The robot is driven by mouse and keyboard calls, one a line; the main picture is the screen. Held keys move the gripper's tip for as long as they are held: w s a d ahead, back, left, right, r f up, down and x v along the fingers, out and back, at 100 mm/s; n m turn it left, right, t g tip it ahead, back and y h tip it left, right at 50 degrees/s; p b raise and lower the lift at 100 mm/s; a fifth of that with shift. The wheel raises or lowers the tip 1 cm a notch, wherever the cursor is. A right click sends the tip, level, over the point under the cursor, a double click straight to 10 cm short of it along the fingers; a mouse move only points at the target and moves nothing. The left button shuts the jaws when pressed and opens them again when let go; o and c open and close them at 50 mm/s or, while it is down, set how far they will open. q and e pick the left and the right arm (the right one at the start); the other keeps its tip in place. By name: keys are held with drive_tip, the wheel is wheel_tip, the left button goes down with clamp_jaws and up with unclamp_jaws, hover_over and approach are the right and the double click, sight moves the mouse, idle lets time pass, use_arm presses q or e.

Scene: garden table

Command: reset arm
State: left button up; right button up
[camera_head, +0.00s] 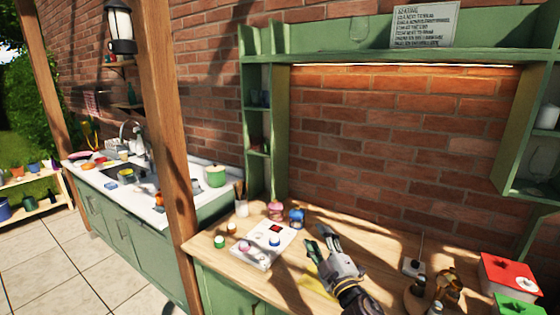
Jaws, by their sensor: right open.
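My right gripper (322,245) is over the wooden garden table (210,252), to the right of a white tray-like board (262,252). Its fingers point up and to the left, they are apart, and nothing shows between them. My left gripper is not in view. The white board carries small round items, among them a blue one (274,241) and a pink one (244,246). Something yellow (312,279) lies on the table beside the gripper, partly hidden by it.
A pink jar (275,210) and a blue jar (297,216) stand behind the board. A green-lidded jar (219,242) is at the left edge. Bottles (446,285) and a red-topped box (507,274) crowd the right. A wooden post (165,130) rises at the left.

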drive_tip(key=s+d+f+m+g+h, duration=0.4)
drive_tip(key=s+d+f+m, duration=0.1)
drive_tip(key=f, duration=0.2)
drive_tip(key=s+d+f+m+g+h, duration=0.3)
drive_tip(key=s+d+f+m, duration=0.25)
drive_tip(key=f, duration=0.25)
drive_tip(key=s+f+m+g, duration=0.1)
drive_tip(key=s+f+g, duration=0.2)
drive_tip(key=s, duration=0.4)
drive_tip(key=s+f+m+g+y, duration=0.1)
drive_tip(key=s+f+g, duration=0.2)
drive_tip(key=s, duration=0.3)
drive_tip(key=s+f+m+g, duration=0.1)
drive_tip(key=s+f+g, duration=0.2)
drive_tip(key=s, duration=0.4)
wheel_tip(320, 180, down, 33)
drive_tip(key=s+g, duration=0.1)
drive_tip(key=s, duration=0.2)
drive_tip(key=s+d+f, duration=0.2)
drive_tip(key=s+f, duration=0.7)
drive_tip(key=s, duration=0.2)
drive_tip(key=s+d+f+g, duration=0.1)
drive_tip(key=s+d+f, duration=0.1)
drive_tip(key=s+f, duration=0.8)
drive_tip(key=shift+s+d+f, duration=0.2)
drive_tip(key=shift+s+d, duration=0.05)
drive_tip(key=shift+s, duration=0.2)
